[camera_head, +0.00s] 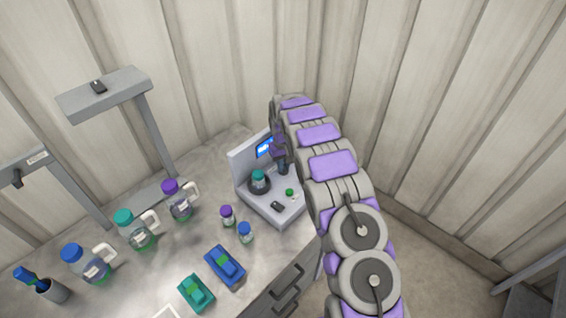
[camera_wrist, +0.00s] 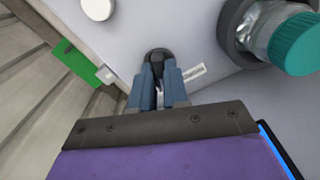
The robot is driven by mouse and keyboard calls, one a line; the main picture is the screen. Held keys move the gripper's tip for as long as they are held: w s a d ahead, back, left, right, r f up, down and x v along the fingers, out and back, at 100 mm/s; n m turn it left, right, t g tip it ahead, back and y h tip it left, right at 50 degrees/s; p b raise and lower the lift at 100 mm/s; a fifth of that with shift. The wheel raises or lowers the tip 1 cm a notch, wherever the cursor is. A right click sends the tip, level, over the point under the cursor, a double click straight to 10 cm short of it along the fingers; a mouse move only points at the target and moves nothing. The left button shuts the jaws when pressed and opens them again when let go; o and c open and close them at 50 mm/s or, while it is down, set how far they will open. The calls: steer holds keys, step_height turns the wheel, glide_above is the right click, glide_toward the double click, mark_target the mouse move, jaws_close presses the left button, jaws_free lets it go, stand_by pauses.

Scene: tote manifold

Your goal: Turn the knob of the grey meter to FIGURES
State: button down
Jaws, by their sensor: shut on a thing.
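The grey meter (camera_head: 262,207) stands at the far right corner of the bench in the head view, with a lit blue screen on its upright back panel. My gripper (camera_wrist: 158,88) reaches down over the meter. In the wrist view its two blue-grey fingers are closed on a black round knob (camera_wrist: 157,55) on the meter's pale face. A small white label (camera_wrist: 193,72) lies beside the knob; its wording is too small to read. I cannot tell which setting the knob points to. In the head view my gripper (camera_head: 281,160) and arm hide most of the knob's area.
A teal-capped jar (camera_head: 259,181) sits in a dark ring on the meter; its cap (camera_wrist: 297,45) is right of my fingers in the wrist view. Capped bottles (camera_head: 136,231) and a blue device (camera_head: 225,266) stand left.

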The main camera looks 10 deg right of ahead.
steer(key=shift+m, duration=0.6)
steer(key=c, duration=1.1)
jaws_free()
steer(key=shift+r+p, duration=1)
steer(key=shift+r, duration=7.6)
